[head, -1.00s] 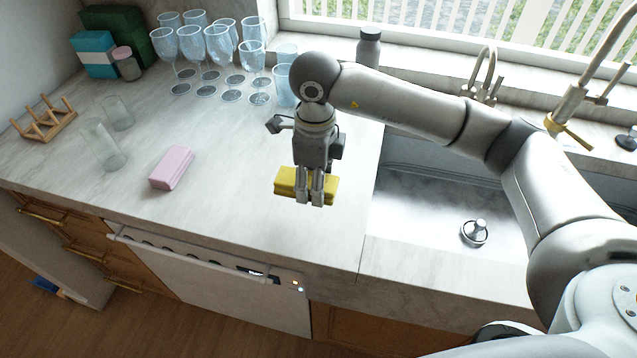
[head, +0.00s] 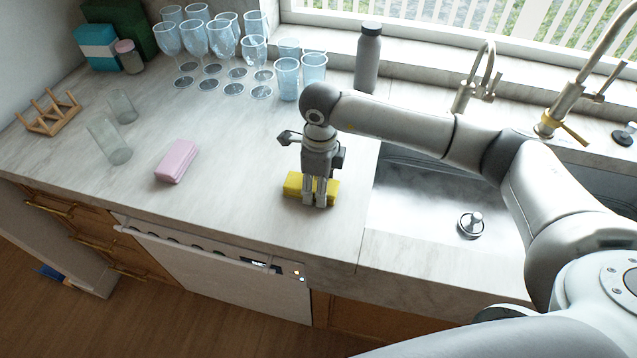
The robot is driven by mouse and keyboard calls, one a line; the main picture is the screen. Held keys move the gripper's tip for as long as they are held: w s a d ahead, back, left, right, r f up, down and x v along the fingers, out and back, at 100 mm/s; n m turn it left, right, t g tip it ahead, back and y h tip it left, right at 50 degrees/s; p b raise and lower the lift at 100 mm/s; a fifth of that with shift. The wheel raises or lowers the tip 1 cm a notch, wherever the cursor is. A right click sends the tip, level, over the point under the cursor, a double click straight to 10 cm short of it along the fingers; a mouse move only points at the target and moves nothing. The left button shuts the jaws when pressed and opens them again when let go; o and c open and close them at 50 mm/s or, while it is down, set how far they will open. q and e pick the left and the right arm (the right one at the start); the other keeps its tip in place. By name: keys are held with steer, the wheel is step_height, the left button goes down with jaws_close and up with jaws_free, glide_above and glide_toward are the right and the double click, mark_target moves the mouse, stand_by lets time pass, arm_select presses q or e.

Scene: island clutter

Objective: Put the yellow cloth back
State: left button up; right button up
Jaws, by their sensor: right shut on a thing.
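The yellow cloth (head: 292,184) is a folded block at the counter's front, left of the sink. My right gripper (head: 314,204) points straight down and is shut on it, with the fingers across its near side. The cloth looks to be at or very near the counter top; I cannot tell whether it touches. My left gripper is not in view.
A pink folded cloth (head: 176,161) lies to the left. Clear tumblers (head: 109,140) and a wooden rack (head: 48,113) are farther left. Several wine glasses (head: 222,40) and a grey bottle (head: 368,60) stand behind. The sink (head: 420,205) is to the right.

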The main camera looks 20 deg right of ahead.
steer(key=o, duration=1.3)
steer(key=shift+r+p, duration=0.2)
steer(key=shift+p, duration=0.1)
steer(key=shift+r, duration=0.25)
step_height(320, 180, up, 11)
steer(key=b, duration=0.3)
steer(key=shift+d+r+b, duration=0.1)
steer(key=shift+r+b, duration=0.1)
steer(key=shift+b, duration=0.2)
